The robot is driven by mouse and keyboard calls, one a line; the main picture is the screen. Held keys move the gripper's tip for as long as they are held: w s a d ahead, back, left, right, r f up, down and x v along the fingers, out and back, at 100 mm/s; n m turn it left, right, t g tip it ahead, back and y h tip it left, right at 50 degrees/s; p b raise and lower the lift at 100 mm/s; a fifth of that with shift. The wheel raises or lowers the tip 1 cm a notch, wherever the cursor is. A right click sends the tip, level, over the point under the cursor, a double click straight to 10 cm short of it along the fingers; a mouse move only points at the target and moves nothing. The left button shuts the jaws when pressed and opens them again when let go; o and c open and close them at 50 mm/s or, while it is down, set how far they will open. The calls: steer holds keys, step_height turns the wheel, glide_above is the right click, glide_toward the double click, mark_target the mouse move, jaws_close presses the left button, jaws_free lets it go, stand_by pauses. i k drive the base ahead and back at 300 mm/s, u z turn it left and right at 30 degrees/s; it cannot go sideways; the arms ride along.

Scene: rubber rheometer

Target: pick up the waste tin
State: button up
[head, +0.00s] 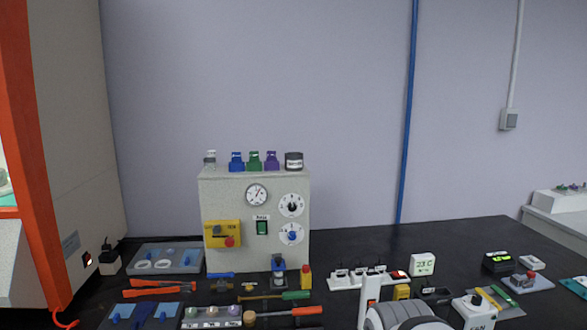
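A dark grey tin (294,161) with a pale label stands upright on top of the beige control cabinet (213,187), at the right end of a row of small bottles. It looks like the waste tin, but its label is too small to read. Nothing touches it from above. Part of my arm, white and rounded, shows at the bottom edge, well below and to the right of the tin. My gripper's fingers cannot be made out in this view.
Blue (236,162), green (254,161) and purple (271,161) bottles stand close left of the tin. Tools, trays and a socket strip (350,280) crowd the black bench. A blue pipe (409,120) runs down the wall. The bench right of the cabinet is clear at the back.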

mark_target(295, 161)
steer(key=u, duration=0.15)
steer(key=i, duration=0.9)
steer(key=z, duration=0.05)
